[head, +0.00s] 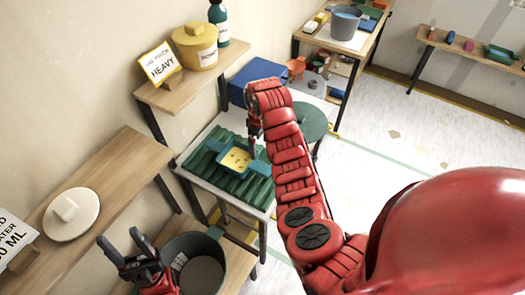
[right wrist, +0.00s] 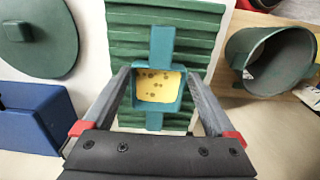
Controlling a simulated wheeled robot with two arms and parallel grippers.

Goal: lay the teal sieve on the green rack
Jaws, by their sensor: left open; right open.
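The teal sieve (head: 219,146), with a yellow, dark-spotted inside, lies on the ridged green rack (head: 203,163), towards the rack's right side. In the right wrist view the sieve (right wrist: 161,45) overlaps the near part of the rack (right wrist: 121,50), its long handle pointing up the picture. My right gripper (head: 253,137) is open above the sieve's right side. In the right wrist view its fingers (right wrist: 158,78) show on either side of the sieve's bowl, with gaps. Whether anything touches cannot be told. My left gripper (head: 134,244) is open and empty near a dark green pot.
The dark green pot (head: 205,275) stands left-front of the rack's table. A blue box (head: 238,93) and a round green lid (head: 313,121) are behind the rack. A wooden shelf (head: 120,163) with a white lid (head: 84,225) is at left. The floor at right is open.

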